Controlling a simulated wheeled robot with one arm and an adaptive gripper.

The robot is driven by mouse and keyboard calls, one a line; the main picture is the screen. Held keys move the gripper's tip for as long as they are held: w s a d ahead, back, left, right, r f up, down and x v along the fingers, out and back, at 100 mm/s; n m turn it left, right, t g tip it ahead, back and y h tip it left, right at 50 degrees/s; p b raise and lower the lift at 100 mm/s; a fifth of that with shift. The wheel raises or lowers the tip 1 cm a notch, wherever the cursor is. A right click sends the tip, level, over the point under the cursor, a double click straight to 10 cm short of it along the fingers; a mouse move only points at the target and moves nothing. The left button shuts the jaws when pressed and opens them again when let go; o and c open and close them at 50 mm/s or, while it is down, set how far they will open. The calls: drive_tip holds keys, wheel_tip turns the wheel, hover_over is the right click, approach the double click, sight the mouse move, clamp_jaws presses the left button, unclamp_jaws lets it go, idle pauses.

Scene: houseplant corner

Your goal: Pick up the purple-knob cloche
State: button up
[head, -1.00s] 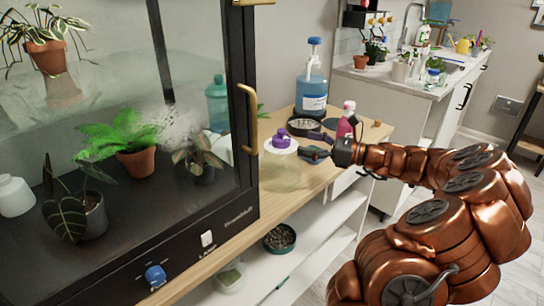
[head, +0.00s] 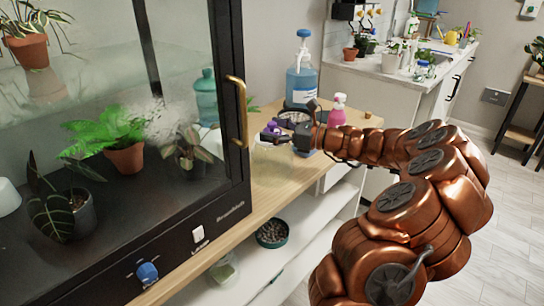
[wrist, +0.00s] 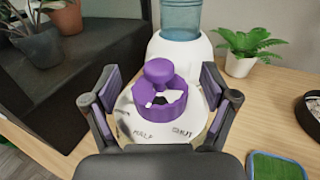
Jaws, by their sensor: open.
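The purple-knob cloche (wrist: 158,72) stands on the wooden bench, with a purple knob and notched purple collar on a pale dome marked with words such as "HALF" and "SHUT". In the head view, its purple top (head: 271,129) shows beside my gripper (head: 284,138), which hides much of it. In the wrist view, my gripper (wrist: 160,92) is open, with one purple-padded finger on each side of the collar. Gaps show between the pads and the collar.
The glass plant cabinet (head: 232,205) with its brass handle (head: 240,112) stands close on the left. Behind are a blue pump bottle (head: 302,80) and pink bottle (head: 337,110). The wrist view shows a water jug (wrist: 182,18), potted fern (wrist: 246,45) and green-blue pad (wrist: 277,166).

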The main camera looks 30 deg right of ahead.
drive_tip(key=shift+c, duration=0.3)
clamp_jaws()
idle(0.3)
